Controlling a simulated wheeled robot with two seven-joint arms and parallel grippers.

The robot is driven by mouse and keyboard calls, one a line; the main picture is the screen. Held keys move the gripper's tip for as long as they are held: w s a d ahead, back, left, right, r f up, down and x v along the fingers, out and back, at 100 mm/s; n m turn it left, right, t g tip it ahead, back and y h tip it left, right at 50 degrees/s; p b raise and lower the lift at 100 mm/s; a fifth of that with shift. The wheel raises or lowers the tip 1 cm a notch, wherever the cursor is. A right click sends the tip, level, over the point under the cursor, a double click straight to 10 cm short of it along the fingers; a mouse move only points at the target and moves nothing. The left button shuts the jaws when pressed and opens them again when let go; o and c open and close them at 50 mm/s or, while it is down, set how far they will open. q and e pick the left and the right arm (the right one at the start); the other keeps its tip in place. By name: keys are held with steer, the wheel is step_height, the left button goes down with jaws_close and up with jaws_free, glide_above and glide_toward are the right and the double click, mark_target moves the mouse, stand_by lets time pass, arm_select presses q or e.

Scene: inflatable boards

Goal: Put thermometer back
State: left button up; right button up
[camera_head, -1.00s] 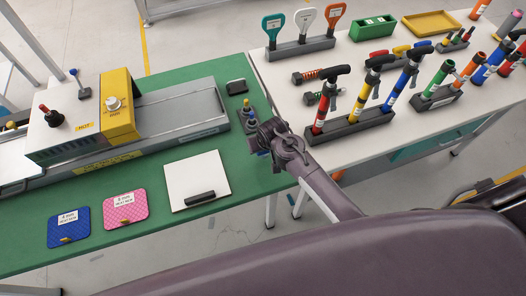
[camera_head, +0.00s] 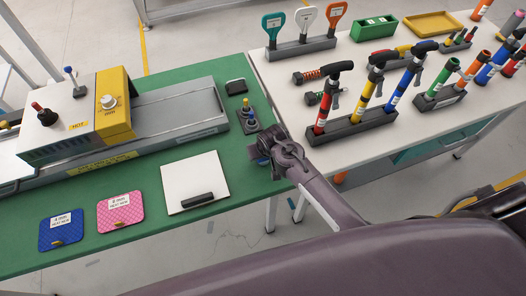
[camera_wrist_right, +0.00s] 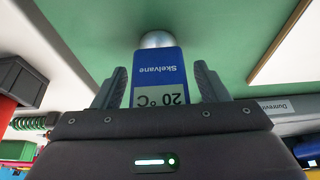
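The thermometer (camera_wrist_right: 160,75) is a blue body with a silver rounded tip, a "Skelvane" label and a display reading 20 °C. It sits between the two fingers of my right gripper (camera_wrist_right: 160,88), which is closed about it, tip pointing away from the palm. In the head view my right gripper (camera_head: 262,160) is over the right edge of the green table, with a little blue showing at its end. Most of the thermometer is hidden there. A small dark holder (camera_head: 249,126) with yellow- and blue-topped pieces stands just behind the gripper. My left gripper is out of view.
The green table (camera_head: 140,175) holds a yellow-and-white heater machine (camera_head: 104,117), a white board (camera_head: 190,178), pink (camera_head: 121,212) and blue (camera_head: 62,230) pads, and a black block (camera_head: 236,87). The white table (camera_head: 285,75) at right carries racked pumps (camera_head: 372,95).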

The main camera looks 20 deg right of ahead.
steer(key=b+v, duration=0.1)
steer(key=v, duration=1.1)
steer(key=shift+r, duration=0.1)
